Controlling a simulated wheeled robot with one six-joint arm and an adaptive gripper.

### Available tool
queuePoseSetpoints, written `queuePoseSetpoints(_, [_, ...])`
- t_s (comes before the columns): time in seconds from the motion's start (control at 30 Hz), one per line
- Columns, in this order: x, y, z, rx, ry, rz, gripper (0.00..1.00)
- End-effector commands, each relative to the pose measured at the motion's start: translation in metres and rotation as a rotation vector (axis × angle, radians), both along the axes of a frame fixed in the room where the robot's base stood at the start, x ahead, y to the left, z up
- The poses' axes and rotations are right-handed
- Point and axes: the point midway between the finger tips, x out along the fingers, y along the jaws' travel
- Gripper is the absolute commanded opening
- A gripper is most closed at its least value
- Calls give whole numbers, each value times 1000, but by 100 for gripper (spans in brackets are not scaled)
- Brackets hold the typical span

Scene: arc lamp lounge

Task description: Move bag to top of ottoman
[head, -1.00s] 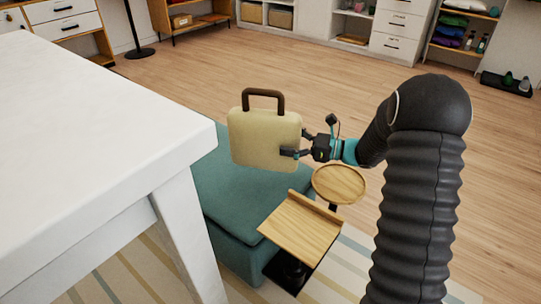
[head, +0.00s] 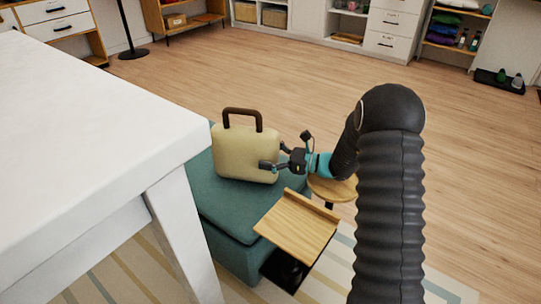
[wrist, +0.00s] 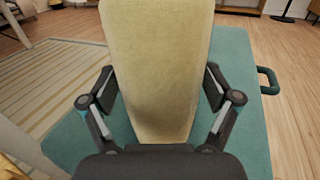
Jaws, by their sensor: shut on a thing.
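The bag (head: 243,155) is pale yellow with a dark brown handle. In the head view it is upright at the teal ottoman (head: 222,205), its lower edge at or just above the ottoman's top; I cannot tell whether it touches. My gripper (head: 268,167) is shut on the bag's right side. In the wrist view the bag (wrist: 158,65) fills the middle between the two fingers (wrist: 160,95), with the ottoman's top (wrist: 235,90) behind and to both sides. The bag's far side is hidden.
A white table (head: 90,110) stands close at the left, its edge near the ottoman. A wooden tray surface (head: 297,227) and a round wooden top (head: 333,188) stand in front and right of the ottoman. Open wood floor (head: 300,80) lies behind.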

Motion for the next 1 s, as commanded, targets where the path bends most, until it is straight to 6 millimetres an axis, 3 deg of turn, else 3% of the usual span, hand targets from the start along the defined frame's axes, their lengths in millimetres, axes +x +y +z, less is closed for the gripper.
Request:
queuePoseSetpoints(0.13, [0,0,-2,2,-2,0,23])
queuePoseSetpoints(0.17, [0,0,-2,0,0,0,93])
queuePoseSetpoints(0.2, [0,0,-2,0,0,0,100])
queuePoseSetpoints(0.63, [-1,-3,0,0,0,-1,100])
queuePoseSetpoints(0.77, [-4,-19,0,1,0,-4,100])
queuePoseSetpoints(1.0, [-17,-65,0,0,0,-3,100])
